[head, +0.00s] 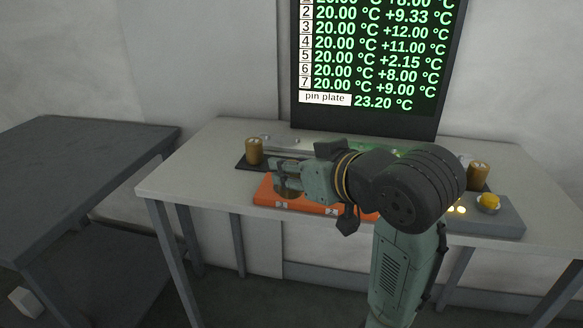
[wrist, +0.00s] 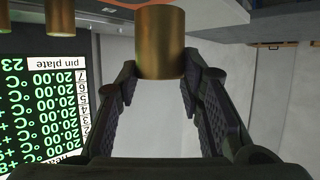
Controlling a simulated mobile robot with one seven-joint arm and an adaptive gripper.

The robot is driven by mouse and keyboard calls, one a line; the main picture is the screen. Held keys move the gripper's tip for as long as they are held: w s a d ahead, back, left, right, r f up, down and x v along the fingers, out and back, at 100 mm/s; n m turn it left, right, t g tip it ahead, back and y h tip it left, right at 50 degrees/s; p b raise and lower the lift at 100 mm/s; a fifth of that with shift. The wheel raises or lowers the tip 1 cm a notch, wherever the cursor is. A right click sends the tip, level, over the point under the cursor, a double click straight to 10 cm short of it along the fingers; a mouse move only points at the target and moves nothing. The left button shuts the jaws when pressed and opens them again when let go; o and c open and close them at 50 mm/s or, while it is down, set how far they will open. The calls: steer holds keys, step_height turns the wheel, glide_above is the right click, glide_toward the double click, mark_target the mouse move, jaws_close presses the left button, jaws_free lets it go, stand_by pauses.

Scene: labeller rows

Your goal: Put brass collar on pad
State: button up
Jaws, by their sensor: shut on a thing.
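My gripper (head: 285,180) is shut on a brass collar (wrist: 160,45). In the wrist view the two dark fingers press on either side of the collar, and its smooth brass wall shows between them. In the head view the gripper hangs above the left part of an orange block (head: 264,195), and the held collar is mostly hidden by the gripper. A dark flat pad (head: 243,164) lies on the table at the left, under a brass cylinder (head: 254,151) with a pale top. I cannot tell which surface is the task's pad.
Another brass cylinder (head: 478,172) stands at the right, behind a grey box (head: 507,216) with a yellow button (head: 489,200). A temperature display (head: 376,60) stands at the back. My arm hides the table's middle. The table's left end (head: 195,165) is clear, and a dark table (head: 70,170) stands beyond.

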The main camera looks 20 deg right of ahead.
steer(key=w, duration=0.2)
steer(key=w+d, duration=0.1)
steer(key=w, duration=0.2)
steer(key=w+d+p, duration=0.1)
steer(key=w, duration=0.1)
steer(key=shift+w+d+f, duration=0.1)
steer(key=shift+w+f, duration=0.25)
steer(key=shift+w, duration=0.05)
steer(key=shift+f, duration=1.75)
steer(key=shift+f, duration=0.1)
steer(key=shift+f, duration=0.15)
steer(key=o, duration=1.3)
steer(key=shift+r, duration=0.35)
steer(key=v, duration=1.2)
steer(key=shift+f, duration=0.1)
